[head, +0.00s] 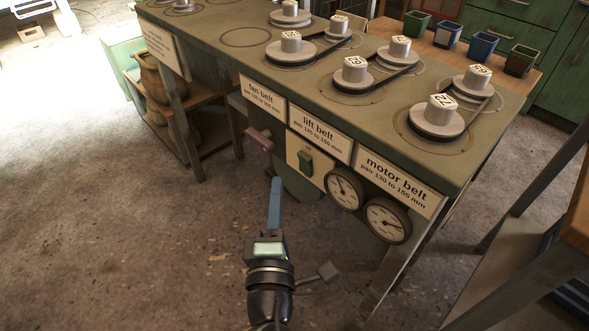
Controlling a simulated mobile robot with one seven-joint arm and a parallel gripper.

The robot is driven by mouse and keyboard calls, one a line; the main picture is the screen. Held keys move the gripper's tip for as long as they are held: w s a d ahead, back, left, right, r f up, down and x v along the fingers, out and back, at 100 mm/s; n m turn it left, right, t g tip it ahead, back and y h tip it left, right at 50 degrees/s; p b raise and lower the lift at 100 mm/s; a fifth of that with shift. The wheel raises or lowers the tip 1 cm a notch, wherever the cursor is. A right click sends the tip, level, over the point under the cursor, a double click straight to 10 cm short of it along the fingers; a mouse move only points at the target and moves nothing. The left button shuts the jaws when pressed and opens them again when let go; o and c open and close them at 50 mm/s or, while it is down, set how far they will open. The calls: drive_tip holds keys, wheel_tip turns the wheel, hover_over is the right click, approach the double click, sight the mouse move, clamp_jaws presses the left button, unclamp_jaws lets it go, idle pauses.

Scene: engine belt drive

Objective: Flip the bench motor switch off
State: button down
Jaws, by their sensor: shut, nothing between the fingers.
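The bench motor switch (306,163) is a green rocker on a pale plate (293,149) on the bench front, below the lift belt sign. Which way it is set is too small to tell. My gripper (277,182) has blue fingers, shut together and empty. It points at the bench front from below. In the picture its tips are a little left of and below the switch, apart from it.
Two round gauges (344,189) sit right of the switch. A pinkish handle (258,139) sticks out to its left. The bench top (215,40) carries several belted pulleys (354,73). Shelves with pots (150,75) stand left. The floor (120,240) at left is clear.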

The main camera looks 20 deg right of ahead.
sight(304, 165)
drive_tip(key=shift+w+d+r+p, duration=0.1)
drive_tip(key=shift+w+d+p, duration=0.25)
drive_tip(key=shift+d, duration=0.35)
drive_tip(key=shift+w+d+r+p, duration=0.15)
drive_tip(key=shift+w+d, duration=0.25)
drive_tip(key=shift+d, duration=0.3)
drive_tip(key=shift+w+d+r+p, duration=0.1)
drive_tip(key=shift+w+d+p, duration=0.1)
drive_tip(key=shift+w+d, duration=0.35)
drive_tip(key=shift+s+d+r, duration=0.1)
drive_tip(key=shift+s+d, duration=0.05)
drive_tip(key=shift+d+m+g+p, duration=0.25)
drive_tip(key=shift+m+g+p, duration=0.05)
drive_tip(key=shift+p, duration=0.95)
